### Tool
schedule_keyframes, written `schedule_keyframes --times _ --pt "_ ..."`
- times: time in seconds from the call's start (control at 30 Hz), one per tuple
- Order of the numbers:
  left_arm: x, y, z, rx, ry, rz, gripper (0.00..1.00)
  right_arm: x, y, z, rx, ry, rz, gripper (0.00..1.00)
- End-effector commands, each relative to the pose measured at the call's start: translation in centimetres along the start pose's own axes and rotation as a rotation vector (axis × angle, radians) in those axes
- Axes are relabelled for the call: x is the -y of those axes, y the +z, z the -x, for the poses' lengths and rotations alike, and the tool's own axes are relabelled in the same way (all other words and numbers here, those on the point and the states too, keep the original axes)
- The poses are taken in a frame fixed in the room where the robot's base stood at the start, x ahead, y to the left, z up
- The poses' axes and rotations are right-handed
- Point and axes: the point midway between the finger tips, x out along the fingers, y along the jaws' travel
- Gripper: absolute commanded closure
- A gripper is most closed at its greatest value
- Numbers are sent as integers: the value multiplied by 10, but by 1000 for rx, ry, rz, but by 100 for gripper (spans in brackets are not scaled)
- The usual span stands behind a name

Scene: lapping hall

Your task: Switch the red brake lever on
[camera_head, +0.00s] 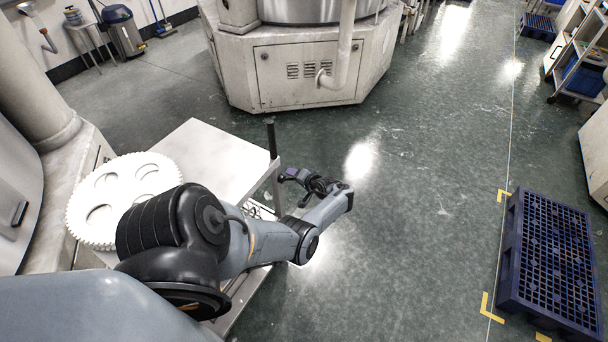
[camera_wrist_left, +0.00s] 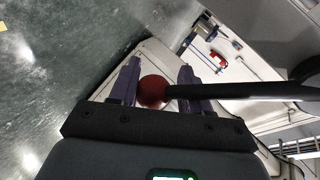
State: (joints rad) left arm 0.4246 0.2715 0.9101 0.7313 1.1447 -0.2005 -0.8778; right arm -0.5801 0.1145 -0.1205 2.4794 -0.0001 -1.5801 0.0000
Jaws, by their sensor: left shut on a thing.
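The brake lever shows in the left wrist view as a round red knob (camera_wrist_left: 152,91) on a dark rod (camera_wrist_left: 240,90) that runs off to the right. My left gripper (camera_wrist_left: 158,76) has its two purple fingers on either side of the knob and is shut on it. In the head view my left gripper (camera_head: 288,177) is small, beside the right edge of a white-topped cart (camera_head: 215,150). The knob cannot be made out there. The lever's mounting is hidden. My right gripper is in neither view.
A white gear-shaped disc (camera_head: 150,175) lies at the cart's left. A dark upright post (camera_head: 271,137) stands at its far right corner. A large white machine (camera_head: 300,70) stands behind. A blue pallet (camera_head: 550,262) lies at right. The green floor (camera_head: 420,190) between is clear.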

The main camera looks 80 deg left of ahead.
Motion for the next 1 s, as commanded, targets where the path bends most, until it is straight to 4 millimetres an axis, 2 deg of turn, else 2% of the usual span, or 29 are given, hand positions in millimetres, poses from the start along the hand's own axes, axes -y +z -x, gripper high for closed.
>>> schedule_keyframes --times 0.03,0.3,0.33,0.5,0.87,1.0 --pt "0 6 -2 11 -1 -1 100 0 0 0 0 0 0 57" --pt "-1 6 -2 12 -1 -2 100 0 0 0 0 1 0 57" --pt "-1 6 -2 12 -1 -1 50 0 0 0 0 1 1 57" --pt "-1 5 -2 10 -1 -2 26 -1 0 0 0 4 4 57" --pt "0 2 0 5 0 -1 26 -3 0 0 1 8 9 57" --pt "1 1 8 3 0 -1 26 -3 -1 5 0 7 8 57"
